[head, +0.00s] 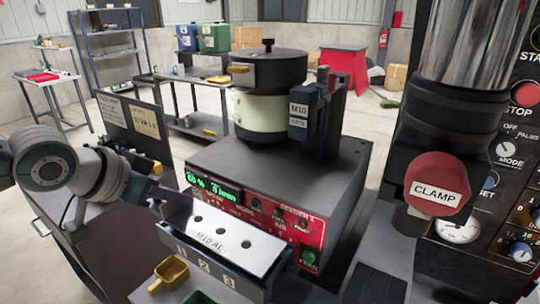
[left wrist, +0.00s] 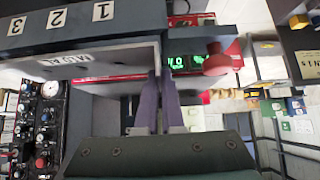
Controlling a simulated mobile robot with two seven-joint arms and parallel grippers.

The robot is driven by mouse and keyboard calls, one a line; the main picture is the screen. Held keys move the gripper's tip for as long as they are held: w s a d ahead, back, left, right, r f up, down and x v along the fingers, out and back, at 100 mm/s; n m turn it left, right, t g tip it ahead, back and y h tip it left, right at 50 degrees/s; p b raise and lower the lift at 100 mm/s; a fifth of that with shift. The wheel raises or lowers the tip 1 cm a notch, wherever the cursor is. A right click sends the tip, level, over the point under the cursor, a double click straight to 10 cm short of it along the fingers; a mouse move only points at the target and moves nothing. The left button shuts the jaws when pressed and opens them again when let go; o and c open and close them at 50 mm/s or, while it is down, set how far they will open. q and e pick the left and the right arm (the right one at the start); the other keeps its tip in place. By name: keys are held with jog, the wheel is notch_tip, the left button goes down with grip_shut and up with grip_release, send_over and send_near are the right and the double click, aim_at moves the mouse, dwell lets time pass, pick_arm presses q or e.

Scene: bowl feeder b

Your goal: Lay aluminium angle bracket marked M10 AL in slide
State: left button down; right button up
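The aluminium angle bracket (head: 222,238), a pale metal piece with several dark holes and the mark M10 AL, is at the front centre of the head view. Its marked face shows upside down in the left wrist view (left wrist: 112,62). It is at the dark slide block (head: 205,272) numbered 1, 2, 3; I cannot tell whether it rests on it or is held just above. My left gripper (head: 170,195) is at the bracket's left end. In the left wrist view its narrow fingers (left wrist: 160,85) are close together on that end. My right gripper is not in view.
The feeder box (head: 290,185) with its bowl (head: 268,105) stands behind the bracket. A red CLAMP knob (head: 437,183) and a control panel (head: 500,165) are at the right. A yellow cup (head: 170,272) and a green tray (head: 200,298) are in front.

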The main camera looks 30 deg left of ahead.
pick_arm(q)
jog(key=shift+f+b, duration=0.45)
jog(key=shift+f, duration=0.25)
jog(key=c, duration=1)
grip_release()
jog(key=shift+o, duration=0.2)
jog(key=shift+f, duration=0.1)
jog(key=shift+a, duration=0.1)
jog(key=p+v, duration=0.2)
jog(key=v, duration=0.8)
jog(key=shift+d, duration=0.25)
